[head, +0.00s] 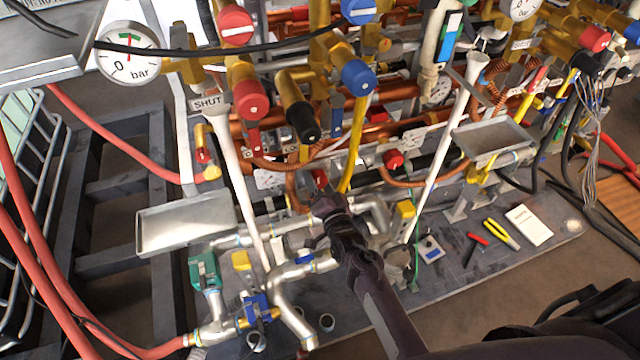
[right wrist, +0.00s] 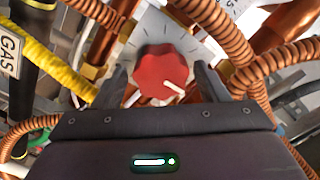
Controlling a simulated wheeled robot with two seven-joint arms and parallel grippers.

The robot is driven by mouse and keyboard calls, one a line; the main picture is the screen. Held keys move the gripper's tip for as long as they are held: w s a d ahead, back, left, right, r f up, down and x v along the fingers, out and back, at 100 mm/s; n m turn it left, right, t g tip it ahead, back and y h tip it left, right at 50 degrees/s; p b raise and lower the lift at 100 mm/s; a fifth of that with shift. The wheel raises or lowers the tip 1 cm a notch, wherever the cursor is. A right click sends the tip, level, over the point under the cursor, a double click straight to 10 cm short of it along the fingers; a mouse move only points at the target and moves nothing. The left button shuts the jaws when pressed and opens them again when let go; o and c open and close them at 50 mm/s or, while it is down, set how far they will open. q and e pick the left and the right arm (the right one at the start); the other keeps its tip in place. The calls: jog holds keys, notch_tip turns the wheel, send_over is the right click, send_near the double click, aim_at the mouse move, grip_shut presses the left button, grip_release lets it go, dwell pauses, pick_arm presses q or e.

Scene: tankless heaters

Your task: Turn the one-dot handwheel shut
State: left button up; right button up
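In the right wrist view a red lobed handwheel (right wrist: 163,72) with a white pointer sits before a pale plate with tick marks (right wrist: 188,40). My right gripper (right wrist: 162,82) is open, one finger on each side of this wheel; I cannot tell whether they touch it. I see no dot on its face. In the head view my right gripper (head: 325,200) reaches low into the pipework, and its fingertips are hard to make out. A larger red handwheel (head: 250,99) higher up shows one pale dot, near a "SHUT" plate (head: 208,103). My left gripper is not in view.
Copper hoses (right wrist: 250,50) and a yellow hose (right wrist: 52,62) crowd my right gripper. Black (head: 303,124) and blue (head: 358,77) handwheels stand above it in the head view. Metal trays (head: 185,225) (head: 492,140) flank the pipes. Tools and a white booklet (head: 528,225) lie at right.

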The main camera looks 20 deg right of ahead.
jog(key=shift+o, duration=0.3)
jog(key=s, duration=0.7)
jog(key=shift+s, duration=0.4)
jog(key=shift+d, duration=0.1)
